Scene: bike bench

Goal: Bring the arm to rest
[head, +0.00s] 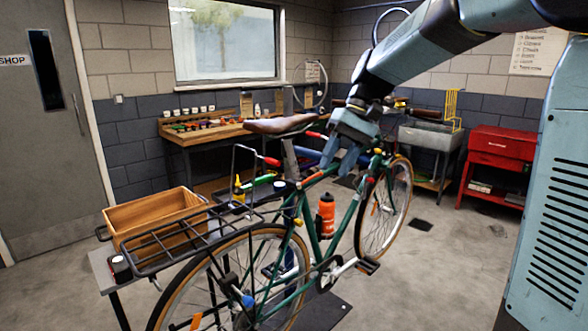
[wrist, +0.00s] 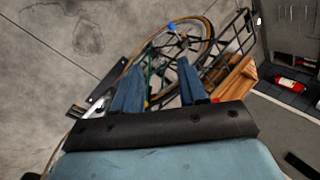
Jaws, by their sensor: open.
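My gripper (head: 342,157) hangs from my raised arm in the head view, pointing down over the middle of the green bicycle (head: 345,212). In the wrist view the two blue fingers of my gripper (wrist: 157,88) stand apart with nothing between them. The bicycle's rear wheel (wrist: 190,45) and rack show beyond the fingers there. In the head view my gripper overlaps the bicycle's frame and handlebar area; the exact gap between them cannot be told.
A wooden box (head: 155,218) sits by the black rear rack (head: 190,240). An orange bottle (head: 326,214) is on the frame. A workbench (head: 215,133) with small parts, a grey sink (head: 430,137) and a red cabinet (head: 500,146) line the walls. Floor at right is clear.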

